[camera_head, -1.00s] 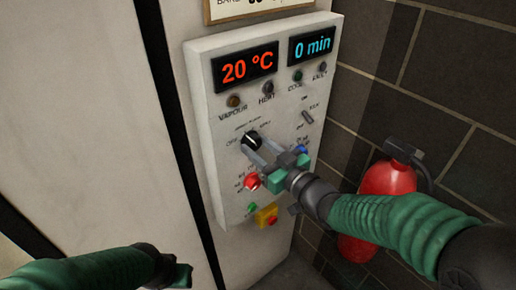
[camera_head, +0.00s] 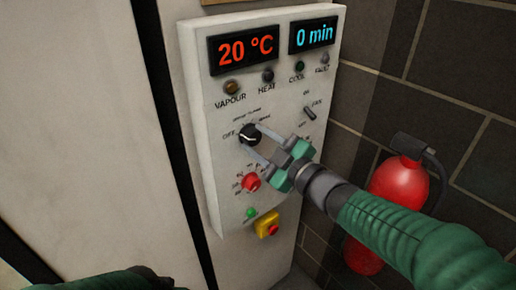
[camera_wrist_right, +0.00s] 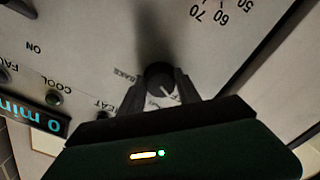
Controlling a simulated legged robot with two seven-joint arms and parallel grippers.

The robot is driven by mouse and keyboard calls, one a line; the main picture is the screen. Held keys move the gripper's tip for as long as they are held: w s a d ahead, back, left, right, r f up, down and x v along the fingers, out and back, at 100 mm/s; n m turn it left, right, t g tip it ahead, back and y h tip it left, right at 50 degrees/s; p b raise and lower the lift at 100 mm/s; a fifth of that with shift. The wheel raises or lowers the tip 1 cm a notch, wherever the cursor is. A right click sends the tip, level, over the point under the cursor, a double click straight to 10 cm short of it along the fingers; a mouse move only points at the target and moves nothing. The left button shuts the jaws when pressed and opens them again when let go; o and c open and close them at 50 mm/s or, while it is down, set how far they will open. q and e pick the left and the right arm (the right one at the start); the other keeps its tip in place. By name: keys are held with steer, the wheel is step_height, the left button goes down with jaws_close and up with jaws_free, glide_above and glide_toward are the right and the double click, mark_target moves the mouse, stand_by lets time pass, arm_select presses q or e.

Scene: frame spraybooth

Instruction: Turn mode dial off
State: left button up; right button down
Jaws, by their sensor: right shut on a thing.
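The mode dial (camera_head: 249,134) is a black round knob with a white pointer line on the white control panel, just right of the OFF label. Its line lies close to level; I cannot tell for sure which end points at a label. My right gripper (camera_head: 257,142) is shut on the dial, its two grey fingers on either side of the knob. In the right wrist view the dial (camera_wrist_right: 160,78) sits between the dark fingertips. Only a strip of my left arm shows at the bottom left; its gripper is out of the picture.
A red knob (camera_head: 251,182), a green button (camera_head: 250,213) and a yellow-and-red stop switch (camera_head: 267,225) sit below the dial. The fan switch (camera_head: 309,114) is up to the right. A red fire extinguisher (camera_head: 398,187) hangs near my right forearm.

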steer(key=shift+n, duration=0.4)
steer(key=c, duration=0.9)
jaws_free()
steer(key=shift+o, duration=0.2)
steer(key=v, duration=1.6)
steer(key=shift+s+d, duration=0.3)
steer(key=shift+w+f, duration=0.1)
steer(key=shift+f, duration=0.1)
